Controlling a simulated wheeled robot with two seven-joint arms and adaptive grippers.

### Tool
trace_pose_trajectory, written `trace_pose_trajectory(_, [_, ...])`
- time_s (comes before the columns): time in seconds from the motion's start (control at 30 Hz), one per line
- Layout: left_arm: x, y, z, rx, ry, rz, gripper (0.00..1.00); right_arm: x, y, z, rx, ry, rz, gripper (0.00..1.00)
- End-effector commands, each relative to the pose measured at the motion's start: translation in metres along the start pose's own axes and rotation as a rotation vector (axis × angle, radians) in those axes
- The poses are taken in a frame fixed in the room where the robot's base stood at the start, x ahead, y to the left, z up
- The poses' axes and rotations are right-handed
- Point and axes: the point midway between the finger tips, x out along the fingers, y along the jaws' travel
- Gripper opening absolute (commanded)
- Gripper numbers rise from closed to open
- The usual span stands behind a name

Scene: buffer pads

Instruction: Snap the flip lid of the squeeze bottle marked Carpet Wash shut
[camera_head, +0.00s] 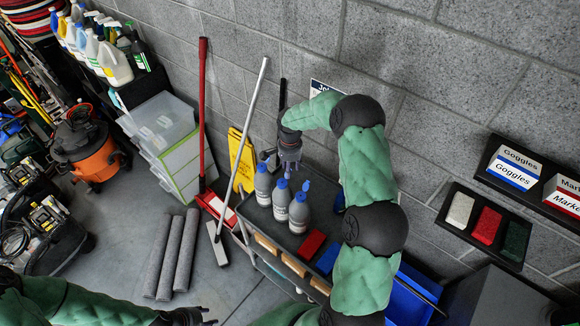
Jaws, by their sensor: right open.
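Three grey squeeze bottles with blue caps stand upright in a slanting row on a dark cart top: a left bottle (263,188), a middle bottle (281,204) and a right bottle (299,217). Their labels are too small to read, so I cannot tell which is Carpet Wash. A blue piece (306,186) sticks up at the right bottle's cap and looks like a raised flip lid. My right gripper (289,167) is open and empty, above and behind the middle bottle in the picture. My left gripper (209,316) is at the bottom edge, partly cut off, far from the bottles.
A red block (312,244) lies on the cart (262,222) near the bottles. A red-handled broom (202,120), a squeegee and a yellow sign (242,160) lean left of it. Wall trays (484,228) hold pads at right. Grey rolls (172,255) lie on the floor.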

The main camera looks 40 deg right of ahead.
Motion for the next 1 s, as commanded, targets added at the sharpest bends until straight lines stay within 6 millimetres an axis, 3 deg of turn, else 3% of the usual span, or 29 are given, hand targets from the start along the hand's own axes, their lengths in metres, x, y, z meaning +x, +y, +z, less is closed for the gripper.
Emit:
trace_pose_trajectory(0.07, [0.0001, 0.0000, 0.0000, 0.000, 0.000, 0.000, 0.40, 0.0000, 0.0000, 0.0000, 0.000, 0.000, 0.000, 0.43])
trace_pose_trajectory(0.1, [0.0001, 0.0000, 0.0000, 0.000, 0.000, 0.000, 0.40, -0.0001, 0.0000, 0.0000, 0.000, 0.000, 0.000, 0.38])
trace_pose_trajectory(0.23, [0.0001, 0.0000, 0.0001, 0.000, 0.000, 0.000, 0.40, -0.0002, 0.0000, 0.0000, 0.000, 0.000, 0.000, 0.01])
trace_pose_trajectory(1.0, [0.0036, -0.0013, -0.0001, 0.000, 0.000, 0.000, 0.40, 0.0024, 0.0012, 0.0016, -0.003, 0.007, 0.004, 0.00])
